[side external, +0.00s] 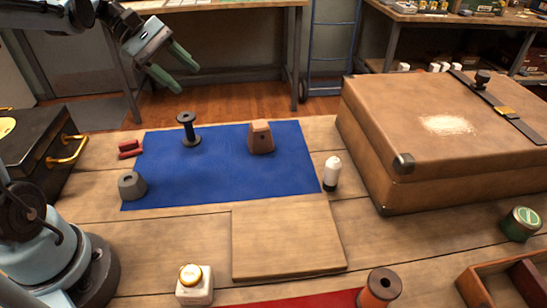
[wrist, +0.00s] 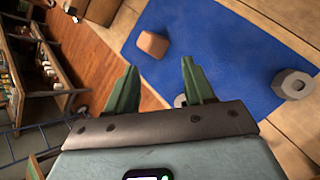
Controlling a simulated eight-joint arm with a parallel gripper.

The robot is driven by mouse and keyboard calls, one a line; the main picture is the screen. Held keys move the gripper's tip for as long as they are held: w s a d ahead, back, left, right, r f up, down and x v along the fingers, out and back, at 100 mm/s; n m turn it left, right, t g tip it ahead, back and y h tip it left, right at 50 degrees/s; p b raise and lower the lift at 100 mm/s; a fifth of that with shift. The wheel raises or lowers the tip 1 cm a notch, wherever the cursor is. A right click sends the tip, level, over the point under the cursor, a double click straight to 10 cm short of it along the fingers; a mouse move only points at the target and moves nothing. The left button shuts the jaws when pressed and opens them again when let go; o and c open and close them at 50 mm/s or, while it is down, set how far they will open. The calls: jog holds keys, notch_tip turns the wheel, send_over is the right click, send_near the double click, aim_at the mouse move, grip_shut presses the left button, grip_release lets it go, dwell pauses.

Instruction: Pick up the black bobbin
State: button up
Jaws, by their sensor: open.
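The black bobbin (side external: 188,132) stands upright near the back left of the blue mat (side external: 215,185). My gripper (side external: 187,78) is open and empty, above and behind the bobbin, with its two green fingers apart. In the wrist view my gripper (wrist: 158,67) has nothing between its fingers. A round grey edge beside the right finger there is probably the bobbin (wrist: 180,101), mostly hidden by that finger.
A brown block (side external: 261,138) and a grey holed block (side external: 131,186) are on the mat. Red pieces (side external: 130,148) lie left of the bobbin. A white bottle (side external: 332,173) and a large brown case (side external: 440,125) stand right. A wooden board (side external: 285,240) lies in front.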

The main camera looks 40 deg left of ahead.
jog(key=a+n+t+h, duration=0.1)
jog(key=a+n+h, duration=0.2)
jog(key=a+n, duration=0.3)
jog(key=t+h, duration=0.1)
send_over(195, 142)
jog(key=s+a, duration=0.3)
jog(key=a, duration=0.4)
notch_tip(195, 142, down, 15)
jog(key=shift+w+r, duration=0.15)
jog(key=shift+r, duration=0.05)
jog(key=shift+w+d+f, duration=0.2)
jog(key=shift+d+f, duration=0.1)
jog(key=shift+f, duration=0.15)
jog(key=x, duration=0.6)
jog(key=shift+w+d, duration=0.1)
jog(key=shift+d, duration=0.3)
jog(key=shift+c, duration=0.2)
grip_shut()
